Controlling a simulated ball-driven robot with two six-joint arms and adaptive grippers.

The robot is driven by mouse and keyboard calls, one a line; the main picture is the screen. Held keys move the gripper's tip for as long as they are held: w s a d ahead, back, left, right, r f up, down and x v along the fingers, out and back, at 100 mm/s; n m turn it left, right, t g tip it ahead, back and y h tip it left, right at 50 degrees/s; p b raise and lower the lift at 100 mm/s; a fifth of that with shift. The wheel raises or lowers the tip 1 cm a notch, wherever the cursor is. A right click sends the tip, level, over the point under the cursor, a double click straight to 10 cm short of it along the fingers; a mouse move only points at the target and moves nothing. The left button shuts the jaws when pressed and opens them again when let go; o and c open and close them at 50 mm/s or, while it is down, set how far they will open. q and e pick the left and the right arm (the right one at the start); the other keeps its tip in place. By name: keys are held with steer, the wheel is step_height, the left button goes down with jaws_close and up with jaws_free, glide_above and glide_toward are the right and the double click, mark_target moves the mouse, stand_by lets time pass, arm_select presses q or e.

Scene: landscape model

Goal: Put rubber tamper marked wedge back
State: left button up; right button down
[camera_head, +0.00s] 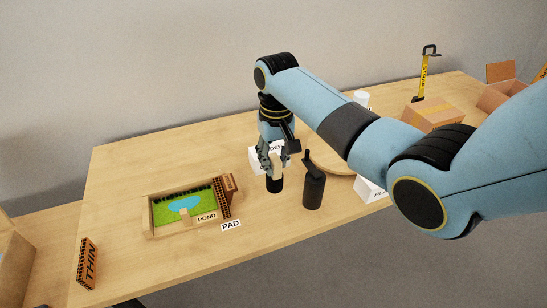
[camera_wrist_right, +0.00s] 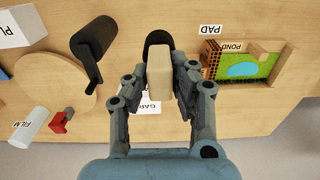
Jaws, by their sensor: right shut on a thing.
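My right gripper (camera_head: 271,165) is shut on a tamper with a pale, block-like handle (camera_wrist_right: 158,75) and a dark rubber foot (camera_wrist_right: 157,40). In the head view the foot (camera_head: 274,185) points down at the table, just left of the black bottle. I cannot tell whether it touches the table. No wedge marking is readable on it. The landscape model (camera_head: 157,229), a wooden tray with grass and a blue pond, lies left of the gripper; it also shows in the wrist view (camera_wrist_right: 288,47). My left gripper is not in view.
The black bottle (camera_head: 313,188) stands close right of the tamper, before a round wooden board (camera_head: 325,155). A PAD label (camera_head: 231,225) lies by the model. A THIN block (camera_head: 88,263) is front left. Cardboard boxes (camera_head: 433,113) stand back right. The back-left table is clear.

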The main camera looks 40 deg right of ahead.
mark_target(274, 179)
steer(key=shift+w+f, duration=0.1)
steer(key=shift+f, duration=0.35)
steer(key=shift+f+b, duration=0.8)
steer(key=shift+f, duration=0.1)
steer(key=shift+f+b, duration=0.4)
steer(key=shift+f, duration=0.3)
steer(key=shift+f+b, duration=0.75)
steer(key=shift+f, duration=0.5)
arm_select(q)
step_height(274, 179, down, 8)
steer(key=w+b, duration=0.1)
steer(key=b, duration=0.3)
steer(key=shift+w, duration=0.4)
arm_select(e)
step_height(274, 179, down, 7)
arm_select(q)
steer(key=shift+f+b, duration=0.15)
steer(key=shift+b, duration=0.15)
arm_select(e)
steer(key=shift+f, duration=0.25)
steer(key=c, duration=1)
jaws_free()
steer(key=shift+c, duration=0.2)
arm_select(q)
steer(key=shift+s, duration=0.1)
